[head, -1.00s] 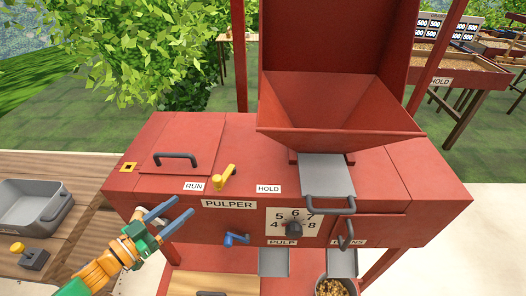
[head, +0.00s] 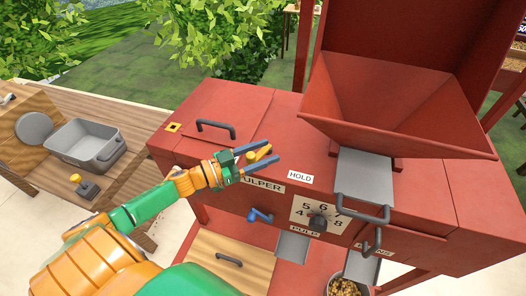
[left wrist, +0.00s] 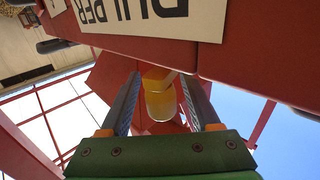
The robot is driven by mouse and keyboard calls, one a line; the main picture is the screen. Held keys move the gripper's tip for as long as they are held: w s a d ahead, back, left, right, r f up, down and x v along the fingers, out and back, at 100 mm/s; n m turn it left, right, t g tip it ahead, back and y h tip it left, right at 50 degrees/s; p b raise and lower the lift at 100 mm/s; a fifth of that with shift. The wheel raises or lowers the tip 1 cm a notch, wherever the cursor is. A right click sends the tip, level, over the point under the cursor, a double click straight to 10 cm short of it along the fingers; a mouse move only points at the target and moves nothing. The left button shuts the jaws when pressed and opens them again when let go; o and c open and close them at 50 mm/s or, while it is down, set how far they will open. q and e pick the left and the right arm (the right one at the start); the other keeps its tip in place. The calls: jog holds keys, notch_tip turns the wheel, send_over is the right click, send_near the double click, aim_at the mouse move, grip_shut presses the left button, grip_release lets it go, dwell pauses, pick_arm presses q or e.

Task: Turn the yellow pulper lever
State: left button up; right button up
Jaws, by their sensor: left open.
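The yellow pulper lever (head: 259,154) stands on top of the red pulper (head: 200,160), just behind the PULPER label and left of the HOLD label. My left gripper (head: 256,156) is open, with its two grey fingers on either side of the lever's yellow handle. In the left wrist view the lever (left wrist: 159,95) shows between the two fingers (left wrist: 158,105); I cannot tell whether they touch it. The gripper covers the RUN label and part of the PULPER label (head: 265,186). My right gripper is not in view.
The red hopper (head: 395,110) rises to the right. A blue crank (head: 260,215) and a numbered dial (head: 318,222) are on the front below. A lid with a black handle (head: 216,127) lies behind the gripper. A wooden table with a grey bin (head: 85,143) stands left.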

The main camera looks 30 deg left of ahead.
pick_arm(q)
jog(key=shift+s+a, duration=0.15)
jog(key=shift+s, duration=0.05)
jog(key=c, duration=0.5)
grip_shut()
dwell(0.6)
